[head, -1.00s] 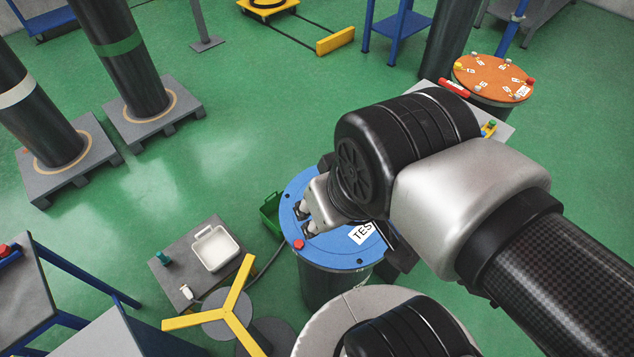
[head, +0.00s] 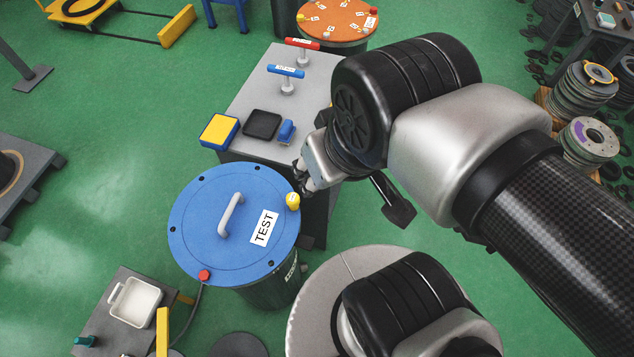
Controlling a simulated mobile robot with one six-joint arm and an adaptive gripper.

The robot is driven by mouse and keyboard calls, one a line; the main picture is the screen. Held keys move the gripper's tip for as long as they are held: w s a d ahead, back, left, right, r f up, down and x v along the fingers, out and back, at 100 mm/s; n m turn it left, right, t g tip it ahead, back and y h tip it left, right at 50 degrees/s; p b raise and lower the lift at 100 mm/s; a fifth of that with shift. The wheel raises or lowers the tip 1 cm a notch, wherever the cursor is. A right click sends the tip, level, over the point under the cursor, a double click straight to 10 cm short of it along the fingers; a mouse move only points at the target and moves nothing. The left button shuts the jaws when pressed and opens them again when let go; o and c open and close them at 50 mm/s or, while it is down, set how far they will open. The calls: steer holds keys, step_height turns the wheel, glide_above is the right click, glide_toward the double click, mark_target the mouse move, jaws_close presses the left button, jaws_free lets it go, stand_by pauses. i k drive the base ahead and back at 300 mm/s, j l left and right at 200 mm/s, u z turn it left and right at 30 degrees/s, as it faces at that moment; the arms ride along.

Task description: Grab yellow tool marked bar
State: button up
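I cannot make out a tool marked "bar"; the labels are too small to read. A small yellow knob with a pale label (head: 293,201) sits at the right rim of the blue lid marked TEST (head: 195,240). My gripper (head: 301,177) is just above and right of that knob in the picture, apart from it. Its two fingers look spread, with nothing between them. A blue T-handled tool (head: 286,72) and a red T-handled tool (head: 302,43), both labelled, stand on the grey bench (head: 250,95).
A yellow-topped blue block (head: 218,131), a black pad (head: 262,125) and a small blue item (head: 286,131) lie on the bench's near end. An orange round lid (head: 338,20) stands behind. Stacked flanges (head: 585,90) are at right. Green floor is open at left.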

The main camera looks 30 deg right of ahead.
mark_target(292, 199)
steer(key=k+j+z, duration=0.2)
steer(key=k+z, duration=0.2)
steer(key=k+j+z, duration=0.1)
steer(key=k+z, duration=0.3)
steer(key=i, duration=0.1)
